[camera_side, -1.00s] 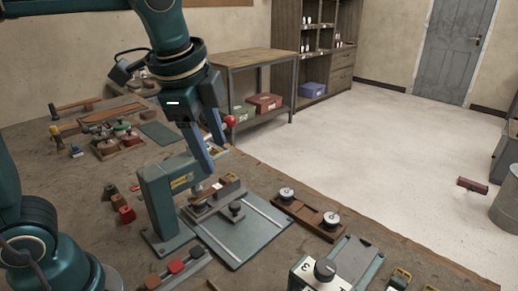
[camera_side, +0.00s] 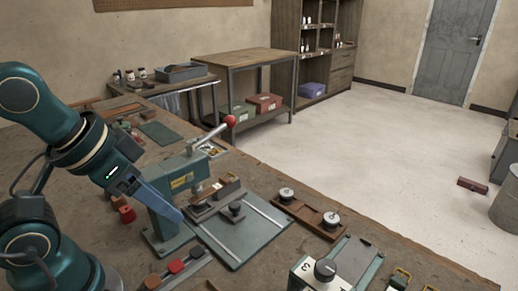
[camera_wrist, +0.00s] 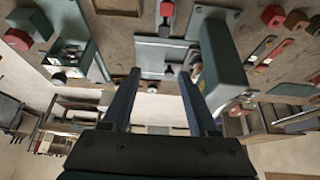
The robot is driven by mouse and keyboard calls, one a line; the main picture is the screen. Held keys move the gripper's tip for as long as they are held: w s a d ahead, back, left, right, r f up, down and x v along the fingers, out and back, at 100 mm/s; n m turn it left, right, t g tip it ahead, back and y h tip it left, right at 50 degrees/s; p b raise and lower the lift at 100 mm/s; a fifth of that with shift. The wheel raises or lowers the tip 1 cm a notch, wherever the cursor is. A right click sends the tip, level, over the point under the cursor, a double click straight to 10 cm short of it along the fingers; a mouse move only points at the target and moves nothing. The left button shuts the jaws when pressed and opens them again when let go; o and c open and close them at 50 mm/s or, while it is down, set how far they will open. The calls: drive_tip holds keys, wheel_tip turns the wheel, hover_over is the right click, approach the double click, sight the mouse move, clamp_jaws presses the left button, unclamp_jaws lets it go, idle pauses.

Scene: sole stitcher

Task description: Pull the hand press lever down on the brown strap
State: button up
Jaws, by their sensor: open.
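The green hand press (camera_side: 160,200) stands on the bench in the side view; its body also shows in the wrist view (camera_wrist: 222,60). Its lever (camera_side: 214,132) slants up to the right and ends in a red knob (camera_side: 230,120). A brown strap (camera_side: 222,188) lies at the press's work area, partly hidden by the press parts. My gripper (camera_side: 176,214) is open and empty, in front of the press body and well below the knob in the side view. Both fingers show apart in the wrist view (camera_wrist: 160,78); whether they touch the press is unclear.
A green plate with pale rails (camera_side: 240,240) lies by the press. A wooden tray with two round metal pieces (camera_side: 308,216) sits to its right. Red-topped blocks (camera_side: 177,267) and a grey-green device with a dial (camera_side: 325,272) stand near the front.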

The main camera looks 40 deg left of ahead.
drive_tip(key=c, duration=0.7)
drive_tip(key=shift+s+m, duration=0.1)
drive_tip(key=shift+m, duration=0.2)
clamp_jaws()
drive_tip(key=w+a+r+m+y, duration=0.2)
drive_tip(key=w+a+r+m, duration=0.2)
drive_tip(key=w+r+m, duration=0.6)
drive_tip(key=w+a+r+m+y, duration=0.1)
drive_tip(key=w+a+r+m, duration=0.3)
drive_tip(key=w+a+m, duration=0.1)
drive_tip(key=w+m, duration=0.1)
drive_tip(key=w, duration=0.1)
drive_tip(key=shift+w+a+r+y, duration=0.15)
drive_tip(key=shift+w+r+y, duration=0.2)
drive_tip(key=shift+y, duration=0.05)
